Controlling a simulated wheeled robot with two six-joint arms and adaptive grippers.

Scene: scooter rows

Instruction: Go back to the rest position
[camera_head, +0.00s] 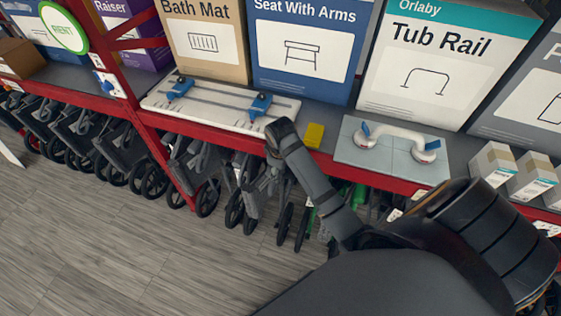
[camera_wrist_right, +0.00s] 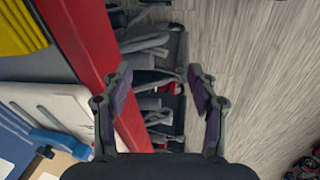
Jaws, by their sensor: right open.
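My right arm comes into the head view from the lower right, and its dark gripper end (camera_head: 284,140) is over the red front edge of the shelf. It is between a white board with blue clamps (camera_head: 218,112) and a small yellow block (camera_head: 314,134). In the right wrist view the two fingers of the right gripper (camera_wrist_right: 160,75) are spread apart with nothing between them. Below them are the red shelf edge (camera_wrist_right: 85,40) and dark folded scooters or walkers. My left gripper is not in view.
A tub rail on a tiled panel (camera_head: 391,150) and small white boxes (camera_head: 494,163) stand on the shelf to the right. Large product boxes (camera_head: 430,70) line the back. Folded wheeled frames (camera_head: 205,175) fill the space under the shelf. Grey floor (camera_head: 90,250) is open at the front left.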

